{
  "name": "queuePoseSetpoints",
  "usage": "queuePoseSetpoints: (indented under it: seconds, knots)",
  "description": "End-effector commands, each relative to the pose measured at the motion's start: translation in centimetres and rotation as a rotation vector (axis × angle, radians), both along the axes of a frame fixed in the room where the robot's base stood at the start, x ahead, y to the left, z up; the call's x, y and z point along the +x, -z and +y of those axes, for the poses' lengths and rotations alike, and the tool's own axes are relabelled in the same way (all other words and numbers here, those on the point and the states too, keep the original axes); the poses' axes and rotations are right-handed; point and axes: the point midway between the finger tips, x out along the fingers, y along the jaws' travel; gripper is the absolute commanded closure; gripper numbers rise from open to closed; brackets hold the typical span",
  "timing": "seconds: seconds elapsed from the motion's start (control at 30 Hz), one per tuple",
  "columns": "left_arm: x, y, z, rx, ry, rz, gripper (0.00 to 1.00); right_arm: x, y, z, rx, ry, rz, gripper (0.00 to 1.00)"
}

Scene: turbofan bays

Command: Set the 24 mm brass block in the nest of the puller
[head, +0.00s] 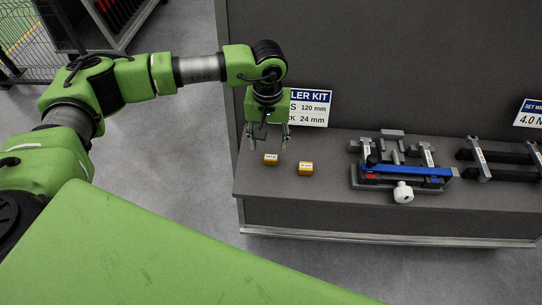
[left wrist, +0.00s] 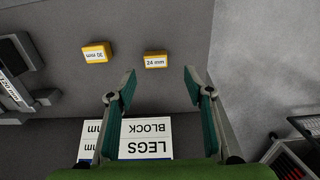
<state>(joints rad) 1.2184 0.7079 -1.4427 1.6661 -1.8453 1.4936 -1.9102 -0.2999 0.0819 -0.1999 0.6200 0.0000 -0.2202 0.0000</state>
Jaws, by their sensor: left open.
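The 24 mm brass block (head: 271,160) lies on the grey bench, the left one of two yellow blocks. Its 24 mm label reads in the left wrist view (left wrist: 155,61). My left gripper (head: 268,140) is open and empty above this block, fingers pointing down. In the left wrist view the block shows beyond the gap between the fingertips (left wrist: 160,79), apart from both. The puller (head: 410,171), with a blue bar and a white knob, lies on the bench to the right. I cannot make out its nest clearly. My right gripper is not in view.
A second yellow block (head: 306,169) lies close on the right; its upside-down label seems to read 30 mm (left wrist: 97,53). A kit sign (head: 310,108) stands behind the gripper. More dark bars (head: 500,157) lie at the far right. Bench between blocks and puller is clear.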

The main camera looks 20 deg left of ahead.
Motion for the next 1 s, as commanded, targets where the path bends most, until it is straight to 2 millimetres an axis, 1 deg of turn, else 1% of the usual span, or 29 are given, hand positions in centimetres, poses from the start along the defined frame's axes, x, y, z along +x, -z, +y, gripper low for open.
queuePoseSetpoints:
  seconds: [0.17,0.3,0.4,0.5,0.73,0.77,0.8,0.87,0.9,0.93,1.0]
  knots:
    - [0.0,1.0,-0.2,0.001,0.0,0.003,0.53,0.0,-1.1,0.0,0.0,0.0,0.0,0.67]
    - [0.1,2.9,-0.7,0.001,0.0,0.004,0.53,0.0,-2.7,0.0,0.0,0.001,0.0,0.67]
    - [0.2,4.5,-0.7,0.001,-0.001,0.004,0.53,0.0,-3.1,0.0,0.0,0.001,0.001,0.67]
    - [0.3,5.3,-0.6,0.001,0.0,0.0,0.53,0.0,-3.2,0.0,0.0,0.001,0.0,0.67]
    - [0.3,5.6,-0.6,0.0,0.0,-0.001,0.53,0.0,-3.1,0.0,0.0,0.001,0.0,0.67]
    - [0.3,5.6,-0.6,0.0,0.0,-0.001,0.58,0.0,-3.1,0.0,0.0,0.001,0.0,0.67]
    - [0.3,5.6,-0.6,0.0,0.0,-0.001,0.68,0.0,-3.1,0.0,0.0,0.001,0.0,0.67]
    - [0.3,5.6,-0.6,0.0,0.0,-0.001,0.84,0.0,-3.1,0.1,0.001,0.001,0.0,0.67]
    - [0.3,5.6,-0.6,0.0,0.0,-0.001,0.94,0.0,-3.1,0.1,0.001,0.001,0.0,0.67]
    - [0.3,5.6,-0.6,0.0,0.0,-0.001,1.0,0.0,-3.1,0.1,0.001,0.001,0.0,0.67]
    - [0.3,5.5,-0.6,0.0,0.0,-0.001,1.0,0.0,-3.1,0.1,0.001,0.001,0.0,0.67]
